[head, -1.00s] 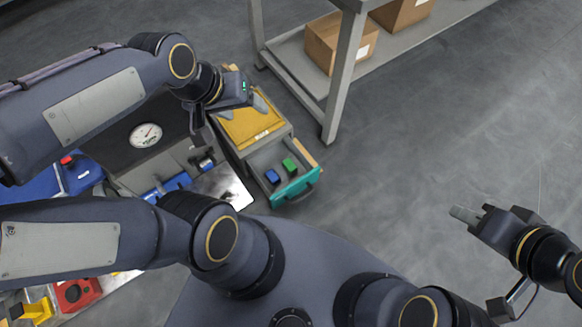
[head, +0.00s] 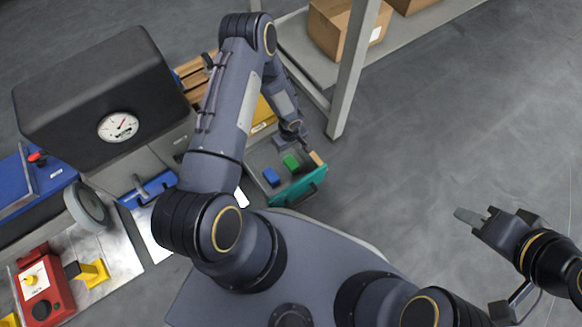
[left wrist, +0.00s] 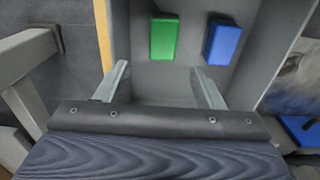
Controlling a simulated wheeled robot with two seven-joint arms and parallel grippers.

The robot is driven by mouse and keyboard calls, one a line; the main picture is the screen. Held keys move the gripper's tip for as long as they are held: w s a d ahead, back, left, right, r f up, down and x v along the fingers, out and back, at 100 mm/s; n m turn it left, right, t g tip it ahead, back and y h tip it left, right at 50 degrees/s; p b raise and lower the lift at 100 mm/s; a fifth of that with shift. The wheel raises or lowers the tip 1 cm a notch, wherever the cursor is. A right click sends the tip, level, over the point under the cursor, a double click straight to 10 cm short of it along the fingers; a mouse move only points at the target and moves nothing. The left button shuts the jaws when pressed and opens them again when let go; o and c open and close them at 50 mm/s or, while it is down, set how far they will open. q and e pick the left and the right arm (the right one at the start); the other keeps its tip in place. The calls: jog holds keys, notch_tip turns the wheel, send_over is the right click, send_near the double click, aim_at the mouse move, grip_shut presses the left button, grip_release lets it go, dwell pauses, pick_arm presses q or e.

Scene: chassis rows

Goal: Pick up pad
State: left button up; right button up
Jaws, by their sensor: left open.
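A green pad (head: 291,162) and a blue pad (head: 271,177) lie apart in an open drawer with a teal front (head: 299,187). In the left wrist view the green pad (left wrist: 164,38) is left of the blue pad (left wrist: 222,43), both on the grey drawer floor. My left gripper (head: 300,140) is over the drawer's back part, close to the green pad. In the left wrist view its two fingers (left wrist: 160,82) are spread and empty, with the green pad beyond the gap between them. My right gripper (head: 466,217) hangs over bare floor at the right; its finger gap is not clear.
A black machine with a round gauge (head: 118,126) stands at the left. A red box (head: 41,288) and yellow parts are at the lower left. A grey table leg (head: 353,75) and a shelf with cardboard boxes (head: 341,29) rise behind the drawer. Floor to the right is clear.

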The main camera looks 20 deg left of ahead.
aim_at(291, 162)
pick_arm(q)
jog(key=f+b, duration=0.1)
jog(key=f, duration=0.2)
jog(key=f+b, duration=0.1)
jog(key=f, duration=0.2)
jog(key=s+d+f+b, duration=0.1)
jog(key=f+b, duration=0.1)
jog(key=f, duration=0.1)
jog(key=shift+a, duration=0.1)
jog(key=c, duration=1.1)
